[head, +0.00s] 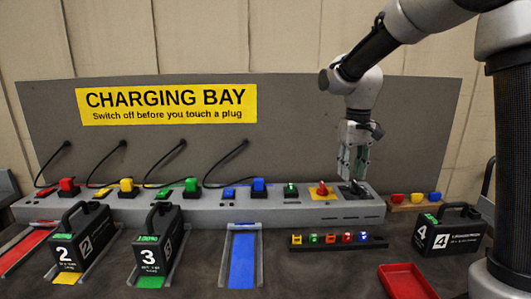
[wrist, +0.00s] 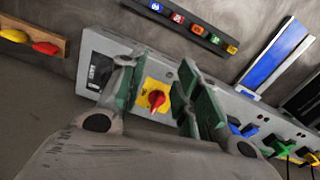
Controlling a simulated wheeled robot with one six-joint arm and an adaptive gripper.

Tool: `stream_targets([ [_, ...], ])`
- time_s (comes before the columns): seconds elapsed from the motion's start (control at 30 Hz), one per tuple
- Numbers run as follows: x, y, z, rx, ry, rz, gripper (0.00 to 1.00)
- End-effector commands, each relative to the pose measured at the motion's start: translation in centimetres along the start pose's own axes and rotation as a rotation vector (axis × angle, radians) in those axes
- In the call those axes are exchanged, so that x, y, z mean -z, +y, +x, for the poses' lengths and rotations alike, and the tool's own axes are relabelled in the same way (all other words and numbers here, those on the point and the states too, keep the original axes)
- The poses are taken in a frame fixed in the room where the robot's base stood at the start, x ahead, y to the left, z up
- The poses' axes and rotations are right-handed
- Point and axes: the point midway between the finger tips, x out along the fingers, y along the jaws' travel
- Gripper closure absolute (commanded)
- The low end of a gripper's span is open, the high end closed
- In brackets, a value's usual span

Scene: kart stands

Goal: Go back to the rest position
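My gripper (head: 354,172) hangs pointing down over the right end of the grey charging console (head: 220,208). Its green-padded fingers are apart, and nothing shows between them in the head view. In the wrist view my gripper (wrist: 155,92) is also open. A red rotary switch on a yellow plate (wrist: 157,99) shows in the gap between the fingers, beyond them. In the head view this red switch (head: 322,189) is just left of my gripper. A dark part of the console below the fingertips is partly hidden, and I cannot tell whether they touch it.
Battery packs 2 (head: 80,243), 3 (head: 158,248) and 4 (head: 447,232) stand in front. Red, yellow, green and blue plugs (head: 259,186) sit along the console. The blue lane (head: 243,262) is empty. A block rack (head: 338,241) and red tray (head: 405,282) lie at front right.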

Motion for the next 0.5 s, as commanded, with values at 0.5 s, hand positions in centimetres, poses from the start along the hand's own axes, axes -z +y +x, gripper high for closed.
stream_targets([
  [0.5, -23.3, 5.4, -1.9, -0.006, 0.235, 0.081, 0.67],
])
